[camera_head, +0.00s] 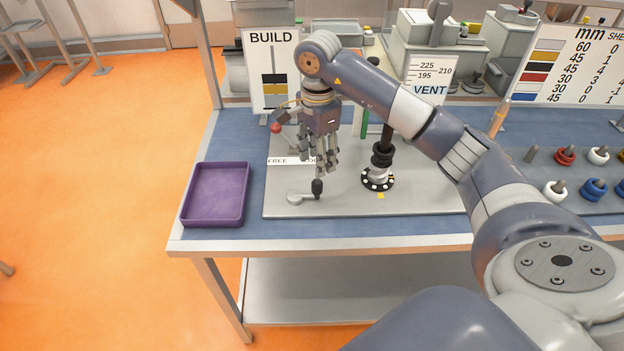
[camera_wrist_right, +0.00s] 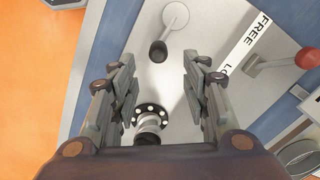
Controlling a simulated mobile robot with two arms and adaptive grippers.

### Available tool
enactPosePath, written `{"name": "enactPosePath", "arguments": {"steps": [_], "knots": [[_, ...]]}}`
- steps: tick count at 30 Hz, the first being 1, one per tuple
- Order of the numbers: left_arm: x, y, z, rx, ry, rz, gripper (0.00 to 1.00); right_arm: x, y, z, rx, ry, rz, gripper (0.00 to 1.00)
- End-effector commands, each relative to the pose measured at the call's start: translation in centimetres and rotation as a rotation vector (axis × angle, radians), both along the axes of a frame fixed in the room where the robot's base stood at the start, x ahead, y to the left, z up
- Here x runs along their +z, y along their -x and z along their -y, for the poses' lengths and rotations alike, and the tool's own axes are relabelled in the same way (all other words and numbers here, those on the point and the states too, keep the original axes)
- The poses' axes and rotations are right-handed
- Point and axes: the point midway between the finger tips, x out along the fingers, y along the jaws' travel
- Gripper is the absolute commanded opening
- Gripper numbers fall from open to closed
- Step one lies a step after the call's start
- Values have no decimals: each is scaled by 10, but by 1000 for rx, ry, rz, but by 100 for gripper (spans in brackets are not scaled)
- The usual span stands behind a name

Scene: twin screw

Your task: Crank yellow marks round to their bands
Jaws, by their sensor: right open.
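A small crank (camera_head: 296,199) with a grey arm and an upright black knob (camera_head: 317,187) sits on the front left of the grey plate (camera_head: 420,203). In the right wrist view, the crank's round hub (camera_wrist_right: 175,15) and black knob (camera_wrist_right: 158,51) lie just beyond the fingertips. My right gripper (camera_head: 322,172) is open and empty, pointing down above the knob; its spread fingers (camera_wrist_right: 158,70) show no contact with it. A black dial with white dots (camera_head: 378,181) surrounds the foot of a black post (camera_head: 382,155). A yellow mark (camera_head: 380,196) lies at its front. My left gripper is not in view.
A red-balled lever (camera_head: 275,128) stands behind a FREE label (camera_head: 280,161). A purple tray (camera_head: 215,195) is left of the plate. BUILD (camera_head: 268,70) and VENT (camera_head: 430,80) signs stand behind. Several coloured knobbed pieces (camera_head: 594,188) are at right.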

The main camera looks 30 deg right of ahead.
Motion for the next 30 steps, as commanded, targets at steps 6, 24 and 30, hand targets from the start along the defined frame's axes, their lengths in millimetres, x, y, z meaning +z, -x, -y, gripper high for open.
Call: {"name": "enactPosePath", "arguments": {"steps": [6, 24, 30], "knots": [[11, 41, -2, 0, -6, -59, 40, -37, 2, -2, 0, -4, -6, 43], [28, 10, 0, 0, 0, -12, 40, -98, 0, -2, 1, -4, 2, 43], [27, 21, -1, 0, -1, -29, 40, -98, 0, -2, 1, -4, 2, 29]]}}
